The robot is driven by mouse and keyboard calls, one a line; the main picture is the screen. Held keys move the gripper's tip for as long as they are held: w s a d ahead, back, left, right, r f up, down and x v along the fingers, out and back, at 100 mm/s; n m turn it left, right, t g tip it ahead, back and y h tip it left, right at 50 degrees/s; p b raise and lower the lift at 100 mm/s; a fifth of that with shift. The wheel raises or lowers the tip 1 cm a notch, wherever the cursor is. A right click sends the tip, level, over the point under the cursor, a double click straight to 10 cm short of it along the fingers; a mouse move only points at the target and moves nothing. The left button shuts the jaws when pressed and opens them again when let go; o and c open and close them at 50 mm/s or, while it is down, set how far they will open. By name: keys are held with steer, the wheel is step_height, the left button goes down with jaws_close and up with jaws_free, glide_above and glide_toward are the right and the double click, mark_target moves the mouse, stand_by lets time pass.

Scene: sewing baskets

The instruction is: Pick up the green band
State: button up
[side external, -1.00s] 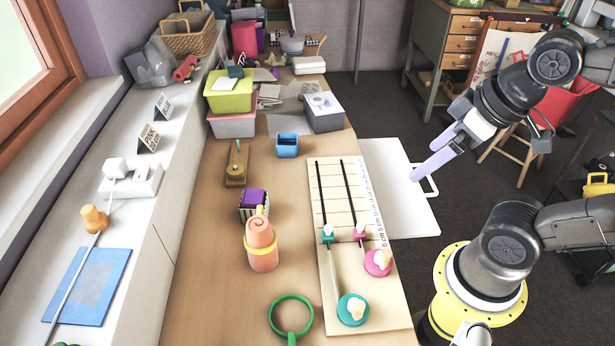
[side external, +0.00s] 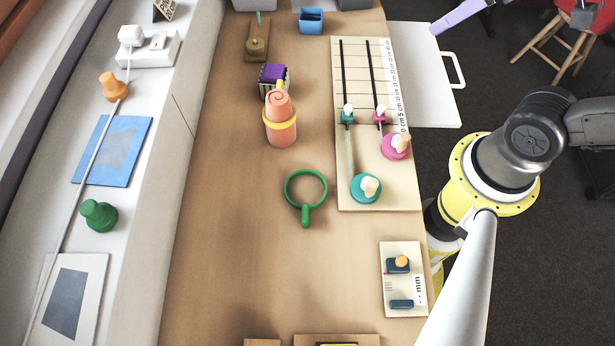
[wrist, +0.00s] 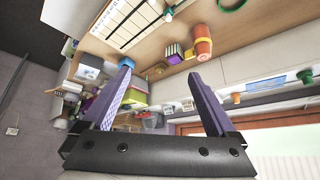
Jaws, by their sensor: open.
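The green band (side external: 305,210) is a ring with a short stub handle, lying flat on the wooden table in front of the orange pot. Part of it shows at the top edge of the wrist view (wrist: 232,10). My gripper's two lavender fingers (wrist: 160,68) are spread wide and hold nothing. In the side view only a lavender finger (side external: 458,16) shows, at the top right over the white board, well away from the band. The rest of the gripper is out of that frame.
An orange pot with a yellow ring (side external: 280,128) and a purple-topped striped box (side external: 272,80) stand behind the band. A slider board with pink and teal knobs (side external: 402,185) lies to its right. A small gauge plate (side external: 405,285) lies nearer. Bare table surrounds the band.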

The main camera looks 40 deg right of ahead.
steer(key=w+a+f+n+g+y, duration=0.1)
steer(key=w+a+n, duration=0.1)
steer(key=w+a, duration=0.5)
steer(key=n+g+h, duration=0.1)
steer(key=n+g, duration=0.5)
steer(key=n, duration=0.1)
glide_above(305, 212)
step_height(305, 212, down, 22)
steer(key=f, duration=0.7)
steer(key=shift+d+f, duration=0.1)
steer(key=shift+d, duration=0.15)
steer(key=shift+a+f, duration=0.2)
steer(key=shift+f, duration=2.5)
steer(key=c, duration=1.4)
